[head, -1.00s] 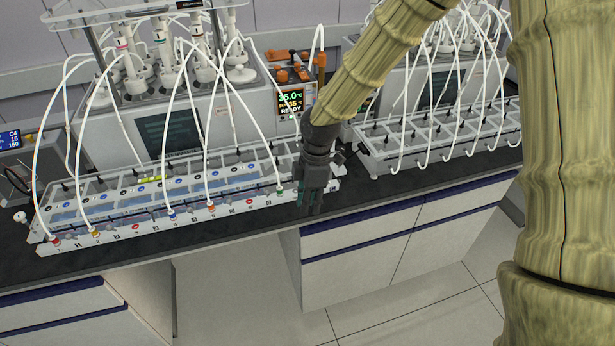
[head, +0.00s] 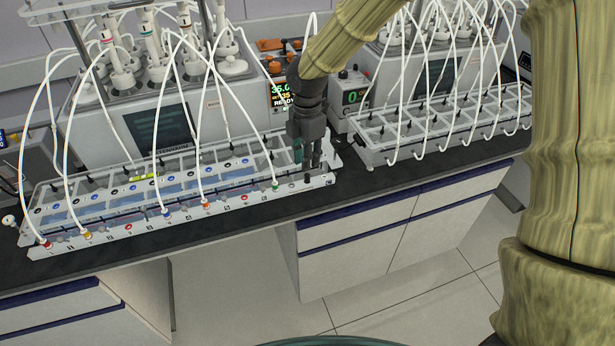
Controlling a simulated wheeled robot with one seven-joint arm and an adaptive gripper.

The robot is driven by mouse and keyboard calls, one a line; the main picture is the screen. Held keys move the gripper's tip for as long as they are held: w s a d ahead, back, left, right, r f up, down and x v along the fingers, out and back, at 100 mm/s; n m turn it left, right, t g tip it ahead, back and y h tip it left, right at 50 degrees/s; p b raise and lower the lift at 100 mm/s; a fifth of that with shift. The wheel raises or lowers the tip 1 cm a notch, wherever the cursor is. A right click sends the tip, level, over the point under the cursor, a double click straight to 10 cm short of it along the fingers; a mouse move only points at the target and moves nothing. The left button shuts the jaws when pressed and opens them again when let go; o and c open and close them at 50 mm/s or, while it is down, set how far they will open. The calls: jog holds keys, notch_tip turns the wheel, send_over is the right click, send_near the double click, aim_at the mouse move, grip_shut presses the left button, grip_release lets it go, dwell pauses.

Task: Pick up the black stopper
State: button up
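A small black piece that looks like the black stopper (head: 307,178) sits at the right end of the front rail of the left reactor rack (head: 150,228). It is too small to make out in detail. My gripper (head: 307,161) points down over the right end of this rack, just above and behind the black piece in the picture. Its fingers look apart with nothing seen between them. I cannot tell how far the fingertips are from the piece.
White tubes arch over the left rack to coloured fittings on its front rail. A second rack (head: 440,130) with tubes stands to the right. A small display box (head: 350,93) is behind my gripper. The dark bench front edge (head: 400,192) is clear.

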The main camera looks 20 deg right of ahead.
aim_at(307, 174)
jog(key=shift+s+f+p, duration=0.1)
jog(key=shift+f+p, duration=0.85)
jog(key=shift+f, duration=1.65)
grip_shut()
